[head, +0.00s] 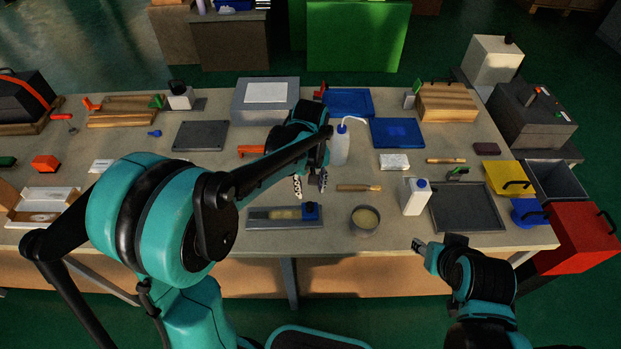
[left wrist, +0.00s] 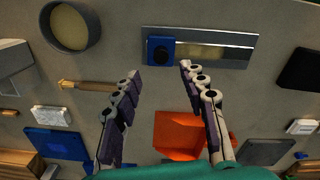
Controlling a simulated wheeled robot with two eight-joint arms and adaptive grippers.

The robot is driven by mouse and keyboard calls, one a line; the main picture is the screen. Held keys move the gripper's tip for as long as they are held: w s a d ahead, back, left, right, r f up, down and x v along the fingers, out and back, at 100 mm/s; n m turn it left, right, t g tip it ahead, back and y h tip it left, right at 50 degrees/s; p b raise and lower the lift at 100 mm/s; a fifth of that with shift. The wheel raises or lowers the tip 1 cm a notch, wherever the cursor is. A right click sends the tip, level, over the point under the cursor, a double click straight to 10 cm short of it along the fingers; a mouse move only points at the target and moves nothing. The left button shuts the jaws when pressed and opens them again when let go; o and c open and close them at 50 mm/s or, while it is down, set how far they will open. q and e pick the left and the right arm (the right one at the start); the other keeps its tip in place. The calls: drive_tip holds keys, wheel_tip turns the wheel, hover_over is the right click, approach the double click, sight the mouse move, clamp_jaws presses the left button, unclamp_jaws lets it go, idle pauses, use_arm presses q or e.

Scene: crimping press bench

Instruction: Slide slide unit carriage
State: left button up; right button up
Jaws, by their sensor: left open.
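The slide unit is a flat grey metal rail (head: 260,223) with a yellowish strip, lying near the front edge of the bench. Its blue carriage (head: 311,211) sits at the right end in the head view. In the left wrist view the rail (left wrist: 225,47) is at the top, with the carriage (left wrist: 160,50) at its left end. My left gripper (head: 310,185) is open and empty, pointing down just behind the carriage. In the left wrist view its fingertips (left wrist: 160,71) straddle the carriage's line, apart from it. My right gripper (head: 421,246) is off the bench's front edge, its jaw gap unclear.
A round bowl (head: 365,219) stands just right of the carriage. A wooden-handled tool (head: 358,188) and a white bottle (head: 339,149) are behind it. A white carton (head: 415,197) and dark tray (head: 467,208) lie farther right. An orange-red object (left wrist: 180,134) is below the fingers.

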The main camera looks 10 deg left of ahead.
use_arm(q)
drive_tip(key=shift+r, duration=2.15)
drive_tip(key=s+a+r+m+t, duration=0.1)
drive_tip(key=s+a+m+t, duration=0.1)
drive_tip(key=s, duration=0.5)
drive_tip(key=s+a+r+m+t, duration=0.2)
drive_tip(key=s+a+m+t, duration=0.1)
drive_tip(key=s, duration=0.5)
drive_tip(key=shift+a+m+t, duration=0.2)
drive_tip(key=shift+m+t, duration=0.4)
drive_tip(key=shift+t, duration=0.5)
